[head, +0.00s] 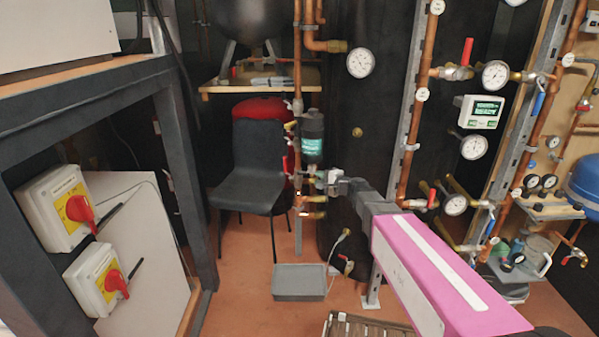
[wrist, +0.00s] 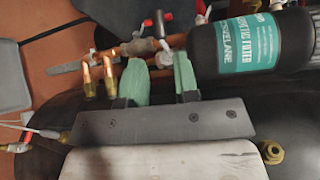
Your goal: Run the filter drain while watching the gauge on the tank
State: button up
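The filter (head: 313,135), a black canister with a teal label, is on the copper pipework in front of the tank; it shows large in the wrist view (wrist: 250,45). The tank (head: 340,240) is the dark cylinder behind it. A round white gauge (head: 360,62) is high on the tank. My gripper (head: 320,181) is just below the filter. Its two green fingers (wrist: 160,75) are apart with nothing visibly held between them, tips close to the pipe. I cannot tell whether the fingers touch the pipe.
A grey tray (head: 300,292) is on the floor below the filter. A dark chair (head: 250,170) stands left of the pipework. Two copper stubs (wrist: 98,75) are left of my fingers. More pipes and gauges (head: 495,74) are on the right.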

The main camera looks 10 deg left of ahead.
aim_at(301, 173)
jog(key=x, duration=1)
jog(key=shift+w+a, duration=0.1)
jog(key=shift+a, duration=0.05)
grip_shut()
